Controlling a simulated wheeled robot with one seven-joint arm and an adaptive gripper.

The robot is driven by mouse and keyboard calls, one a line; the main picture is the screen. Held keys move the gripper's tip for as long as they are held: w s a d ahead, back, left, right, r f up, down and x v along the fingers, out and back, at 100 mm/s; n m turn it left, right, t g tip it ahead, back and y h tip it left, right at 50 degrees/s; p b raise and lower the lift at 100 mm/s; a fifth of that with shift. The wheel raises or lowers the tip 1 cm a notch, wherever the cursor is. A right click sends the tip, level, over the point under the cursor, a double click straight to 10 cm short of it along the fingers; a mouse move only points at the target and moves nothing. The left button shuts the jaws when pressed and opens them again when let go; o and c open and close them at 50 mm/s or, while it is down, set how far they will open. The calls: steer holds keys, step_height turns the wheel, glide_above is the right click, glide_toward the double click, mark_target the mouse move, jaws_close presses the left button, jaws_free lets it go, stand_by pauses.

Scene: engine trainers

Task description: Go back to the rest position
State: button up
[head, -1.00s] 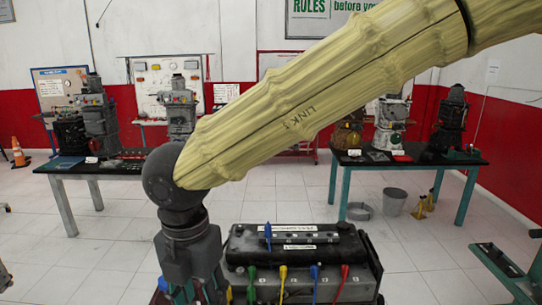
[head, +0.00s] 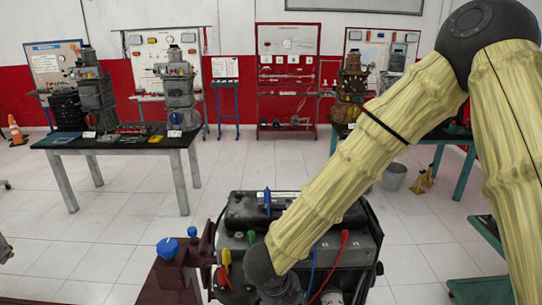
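My arm comes in from the right, bends at a dark elbow joint near the top right corner and slopes down to a dark wrist joint at the bottom middle. The wrist is in front of a black engine trainer (head: 240,213) with coloured levers and hides part of its front. My gripper is out of the picture below the bottom edge, so its fingers and anything in them cannot be seen.
Left of the engine stands a brown-red fixture (head: 160,280) with blue knobs. A table (head: 105,141) with engine models stands at the left back, another (head: 435,138) at the right behind my arm. A grey bucket (head: 394,177) is on the floor.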

steer(key=s+d+f+n+b, duration=0.1)
steer(key=s+d+f+n, duration=0.1)
steer(key=d+f+n, duration=0.45)
steer(key=s+d+f+n+y+b, duration=0.1)
steer(key=s+f+n, duration=0.2)
steer(key=f, duration=0.6)
steer(key=s+d+f+n+b, duration=0.2)
steer(key=d+f+n, duration=0.25)
steer(key=f, duration=0.35)
steer(key=s+d+f+n+g+y+b, duration=0.1)
steer(key=s+d+f+n, duration=0.2)
steer(key=s+f+n, duration=0.3)
steer(key=s+d+f+n+g+y+b, duration=0.1)
steer(key=s+f+n, duration=0.4)
steer(key=s, duration=0.7)
steer(key=shift+d+f+n+g, duration=0.35)
steer(key=shift+d+n+g, duration=0.2)
steer(key=shift+d, duration=0.55)
